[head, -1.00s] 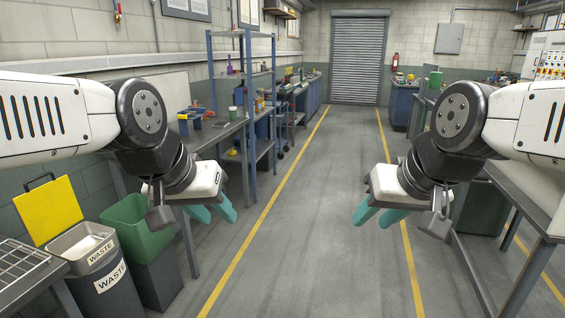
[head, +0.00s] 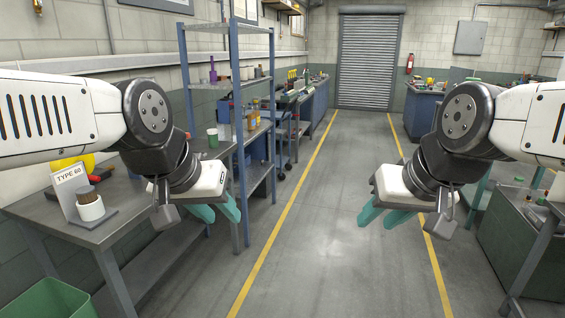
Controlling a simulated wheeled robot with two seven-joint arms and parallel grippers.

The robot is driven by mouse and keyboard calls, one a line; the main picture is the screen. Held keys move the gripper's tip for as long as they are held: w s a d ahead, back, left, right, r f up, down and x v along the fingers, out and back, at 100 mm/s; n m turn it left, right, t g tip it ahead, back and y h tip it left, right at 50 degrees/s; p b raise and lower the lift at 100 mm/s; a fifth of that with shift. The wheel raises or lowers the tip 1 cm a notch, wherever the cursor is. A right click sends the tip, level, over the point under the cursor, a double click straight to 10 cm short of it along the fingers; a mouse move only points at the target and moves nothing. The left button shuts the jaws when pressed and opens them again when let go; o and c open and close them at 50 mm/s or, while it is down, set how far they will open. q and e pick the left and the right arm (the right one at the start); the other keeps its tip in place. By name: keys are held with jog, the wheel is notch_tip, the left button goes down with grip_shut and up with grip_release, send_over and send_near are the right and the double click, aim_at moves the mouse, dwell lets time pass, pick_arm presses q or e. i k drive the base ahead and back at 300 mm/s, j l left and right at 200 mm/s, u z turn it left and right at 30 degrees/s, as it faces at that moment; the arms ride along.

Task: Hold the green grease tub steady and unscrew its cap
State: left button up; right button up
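A small green container (head: 212,138) stands upright on the left-hand bench, near the blue shelf post. It is too small to tell whether it is the grease tub or whether it has a cap. My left gripper (head: 217,212) hangs over the floor in front of the bench, with its teal fingers apart and nothing between them. My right gripper (head: 385,215) hangs to the right of the aisle's middle, also with fingers apart and empty. Neither gripper touches anything.
Small green-capped items (head: 518,182) sit at right. The aisle (head: 320,230) is clear.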

aim_at(213, 140)
jog(key=i+l+u, duration=0.1)
jog(key=i, duration=1.4)
jog(key=i+l+u, duration=0.1)
jog(key=i+u, duration=0.3)
jog(key=i+l+u, duration=0.2)
jog(key=i+u, duration=0.2)
jog(key=i+l+u, duration=0.25)
jog(key=u, duration=0.15)
jog(key=i+l+u, duration=0.2)
jog(key=l, duration=0.2)
jog(key=i+l+u, duration=0.2)
jog(key=l, duration=0.2)
jog(key=l+u, duration=0.2)
jog(key=l, duration=0.2)
jog(key=i, duration=0.25)
jog(key=j+u, duration=0.05)
